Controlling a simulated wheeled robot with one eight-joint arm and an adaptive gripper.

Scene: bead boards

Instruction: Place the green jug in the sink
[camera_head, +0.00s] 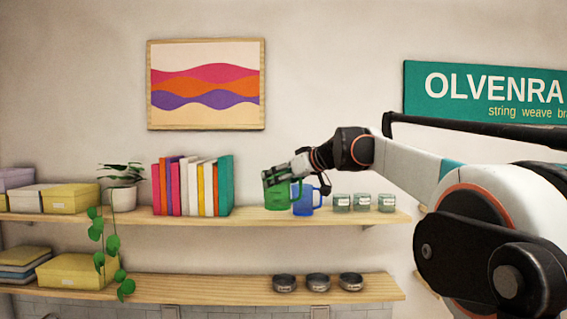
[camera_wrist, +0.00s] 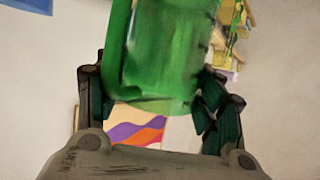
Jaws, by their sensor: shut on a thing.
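Whether the jug's base touches the shelf I cannot tell. No sink shows in either view.
The upper shelf (camera_head: 240,219) also bears several upright books (camera_head: 190,187), a potted plant (camera_head: 122,197), yellow boxes (camera_head: 70,198) and small glass jars (camera_head: 363,203) to the right. Dark tins (camera_head: 318,282) stand on the lower shelf (camera_head: 200,292). The wall above is clear around a framed picture (camera_head: 206,84).

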